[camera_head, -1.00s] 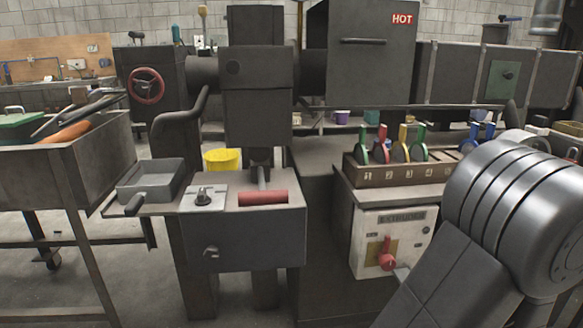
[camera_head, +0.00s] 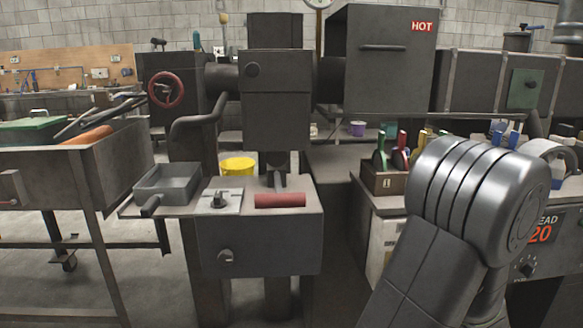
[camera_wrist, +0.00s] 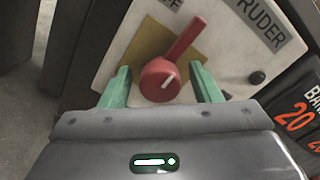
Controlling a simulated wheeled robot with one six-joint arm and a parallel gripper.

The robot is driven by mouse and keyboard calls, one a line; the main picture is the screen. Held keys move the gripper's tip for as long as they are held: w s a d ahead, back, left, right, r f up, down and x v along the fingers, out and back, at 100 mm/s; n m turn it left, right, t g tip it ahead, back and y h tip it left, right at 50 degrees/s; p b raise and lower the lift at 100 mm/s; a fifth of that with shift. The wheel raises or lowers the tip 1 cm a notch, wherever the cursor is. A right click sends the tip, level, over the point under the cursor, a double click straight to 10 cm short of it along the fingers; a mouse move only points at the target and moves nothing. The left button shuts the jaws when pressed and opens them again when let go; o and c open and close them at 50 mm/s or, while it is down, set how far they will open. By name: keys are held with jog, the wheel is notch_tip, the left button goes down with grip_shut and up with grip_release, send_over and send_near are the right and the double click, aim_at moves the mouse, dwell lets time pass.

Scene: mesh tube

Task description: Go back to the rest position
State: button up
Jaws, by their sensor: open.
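In the wrist view my gripper (camera_wrist: 163,88) is open, with one green finger on each side of a red rotary switch (camera_wrist: 160,80). The switch's handle points up and to the right on a yellow plate. It is mounted on a white panel (camera_wrist: 115,65) lettered in part "RUDER". I cannot tell how far the fingertips are from the knob. In the head view my arm crosses the lower right and hides the switch and most of the panel; my gripper is not visible there.
A grey machine (camera_head: 260,235) with a red roller (camera_head: 280,200) stands in the middle. A tray of coloured-handled tools (camera_head: 375,180) sits behind my arm. A bin cart (camera_head: 75,175) is at left. A box marked HOT (camera_head: 375,75) stands at the back. Floor shows at lower left.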

dwell(0.4)
jog(key=s+d+p, duration=0.1)
jog(key=s+p, duration=0.1)
jog(key=s, duration=1.1)
jog(key=w, duration=0.4)
jog(key=w+b, duration=0.1)
jog(key=w, duration=0.4)
jog(key=w+a+b, duration=0.1)
jog(key=w, duration=0.3)
jog(key=shift+w, duration=0.25)
jog(key=shift+s+r+m+p, duration=0.25)
jog(key=shift+m+p, duration=0.55)
jog(key=shift+p, duration=0.45)
jog(key=m+p, duration=0.6)
jog(key=p, duration=0.1)
jog(key=shift+w, duration=0.1)
jog(key=m+p, duration=0.5)
jog(key=p, duration=0.1)
jog(key=shift+m, duration=0.3)
jog(key=m+p, duration=0.2)
jog(key=shift+f+m+p, duration=0.1)
jog(key=shift+m+p, duration=0.2)
jog(key=shift+m, duration=0.1)
jog(key=shift+f+m, duration=0.1)
jog(key=shift+m, duration=0.2)
